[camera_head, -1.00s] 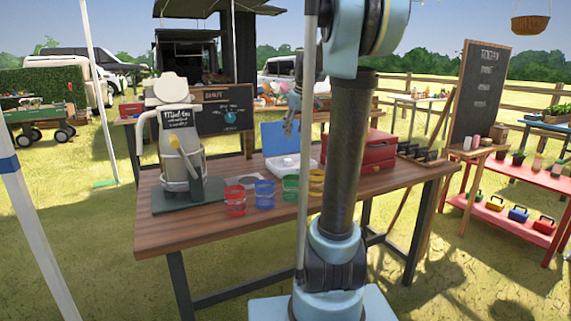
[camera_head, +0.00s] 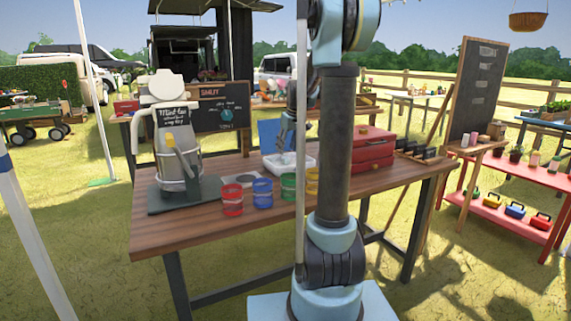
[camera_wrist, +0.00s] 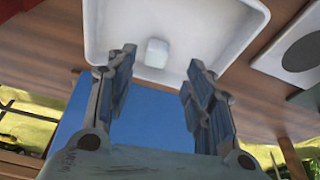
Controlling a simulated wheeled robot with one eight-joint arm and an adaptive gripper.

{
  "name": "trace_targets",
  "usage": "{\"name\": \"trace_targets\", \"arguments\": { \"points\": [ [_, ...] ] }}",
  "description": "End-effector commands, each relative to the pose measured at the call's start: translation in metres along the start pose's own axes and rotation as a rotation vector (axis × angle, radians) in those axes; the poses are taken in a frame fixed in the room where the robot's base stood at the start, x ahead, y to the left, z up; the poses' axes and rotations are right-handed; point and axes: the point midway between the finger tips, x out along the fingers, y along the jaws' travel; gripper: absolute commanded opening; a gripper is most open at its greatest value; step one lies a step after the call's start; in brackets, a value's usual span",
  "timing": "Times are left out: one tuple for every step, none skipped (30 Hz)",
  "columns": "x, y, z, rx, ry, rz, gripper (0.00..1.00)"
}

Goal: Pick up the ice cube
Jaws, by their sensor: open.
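The ice cube (camera_wrist: 157,53) is a small whitish block lying in a white tray (camera_wrist: 225,63) in the wrist view. It lies near the tray wall closest to my gripper. My gripper (camera_wrist: 161,65) is open and empty, with one finger to each side of the cube in the picture; the height between them is hard to judge. In the head view my gripper (camera_head: 283,136) hangs by the white tray (camera_head: 300,160) on the wooden table, partly hidden by my arm. The cube cannot be made out there.
A blue panel (camera_head: 269,134) stands behind the tray. A red case (camera_head: 373,150) is right of it. Red, blue, green and yellow cups (camera_head: 262,193) line the table front. A dispenser (camera_head: 174,140) stands left. A grey disc on a plate (camera_wrist: 303,53) lies beside the tray.

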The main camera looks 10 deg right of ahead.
Motion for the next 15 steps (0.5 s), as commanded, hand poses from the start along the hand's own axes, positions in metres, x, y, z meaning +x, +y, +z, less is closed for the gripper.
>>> {"name": "trace_targets", "arguments": {
  "points": [
    [0.004,0.0,0.0,0.0,0.0,0.0,0.48],
    [0.005,0.0,0.0,0.0,0.0,0.0,0.48],
    [0.007,0.0,0.0,0.0,0.0,0.0,0.48],
    [0.008,0.0,0.0,0.0,0.0,0.0,0.48],
    [0.01,0.0,0.0,0.0,0.0,0.0,0.48],
    [0.012,0.001,-0.001,0.0,0.0,0.0,0.48],
    [0.015,0.001,-0.001,0.0,0.0,0.0,0.48],
    [0.018,0.002,-0.001,0.0,0.0,0.0,0.48],
    [0.022,0.003,-0.001,0.0,0.0,0.0,0.48],
    [0.027,0.003,-0.002,0.0,0.0,0.0,0.48],
    [0.031,0.004,-0.002,0.0,0.0,0.0,0.48],
    [0.036,0.005,-0.003,0.0,0.0,0.0,0.48],
    [0.04,0.005,-0.003,0.0,0.0,0.0,0.48],
    [0.044,0.005,-0.003,0.0,0.0,0.0,0.48],
    [0.048,0.005,-0.003,-0.001,0.0,0.0,0.48]
  ]
}}
